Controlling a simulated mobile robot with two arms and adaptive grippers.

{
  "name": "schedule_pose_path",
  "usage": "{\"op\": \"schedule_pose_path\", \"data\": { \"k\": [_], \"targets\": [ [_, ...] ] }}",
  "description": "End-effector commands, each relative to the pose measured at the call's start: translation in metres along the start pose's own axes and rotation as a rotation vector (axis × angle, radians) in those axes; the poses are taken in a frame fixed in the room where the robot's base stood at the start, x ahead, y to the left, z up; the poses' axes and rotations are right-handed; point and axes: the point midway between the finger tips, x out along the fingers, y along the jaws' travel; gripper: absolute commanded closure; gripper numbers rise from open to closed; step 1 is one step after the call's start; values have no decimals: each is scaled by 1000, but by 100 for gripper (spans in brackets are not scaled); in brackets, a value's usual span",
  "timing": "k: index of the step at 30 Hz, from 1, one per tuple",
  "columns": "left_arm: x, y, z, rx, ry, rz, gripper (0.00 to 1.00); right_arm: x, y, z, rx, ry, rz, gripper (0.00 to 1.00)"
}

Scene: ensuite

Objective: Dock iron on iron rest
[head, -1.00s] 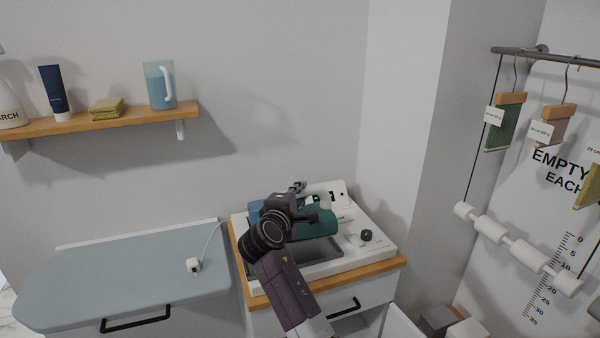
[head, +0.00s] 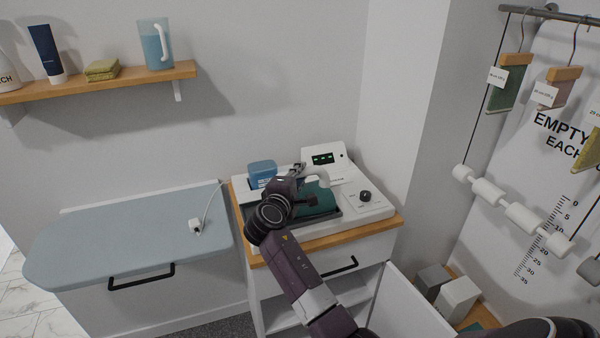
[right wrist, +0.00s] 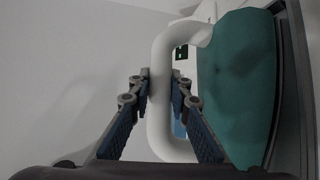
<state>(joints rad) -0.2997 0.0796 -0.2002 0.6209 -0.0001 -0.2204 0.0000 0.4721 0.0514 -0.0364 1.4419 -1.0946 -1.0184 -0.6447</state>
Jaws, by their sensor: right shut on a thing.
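The iron has a teal body (head: 318,203) and a white handle (head: 321,180). It is over the grey recessed tray of the white iron rest unit (head: 376,211); I cannot tell whether it touches the tray. My right gripper (head: 300,182) is shut on the iron's handle. In the right wrist view, the two fingers (right wrist: 160,92) close on the white handle bar (right wrist: 165,60), with the teal body (right wrist: 245,85) to the right. My arm hides the near left part of the tray. My left gripper is not in view.
The unit has a blue tank (head: 262,174), a small display (head: 323,159) and a black knob (head: 365,196). It stands on a wood-topped cabinet (head: 350,239). A blue-grey ironing board (head: 120,235) is on the left. A shelf (head: 110,82) hangs above. Hanging cloths and white rollers are at right.

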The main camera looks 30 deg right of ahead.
Motion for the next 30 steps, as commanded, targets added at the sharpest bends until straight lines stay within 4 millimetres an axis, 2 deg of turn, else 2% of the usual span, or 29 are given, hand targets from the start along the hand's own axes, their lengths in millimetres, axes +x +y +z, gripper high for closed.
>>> {"op": "schedule_pose_path", "data": {
  "k": [1, 5, 14, 17, 20, 30],
  "targets": [
    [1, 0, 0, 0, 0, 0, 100, 0, -1, 0, 0, 0, 0, 79],
    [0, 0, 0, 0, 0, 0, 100, 0, -1, 0, 0, 0, -1, 65],
    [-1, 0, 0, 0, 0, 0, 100, 0, 1, 0, 0, 0, -1, 65],
    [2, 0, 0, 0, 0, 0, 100, -7, 0, -1, 1, 2, -1, 65],
    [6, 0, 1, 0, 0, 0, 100, -21, -1, -1, 1, 3, 0, 65],
    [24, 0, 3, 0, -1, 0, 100, -92, -2, -1, 2, 3, -2, 65]
  ]
}}
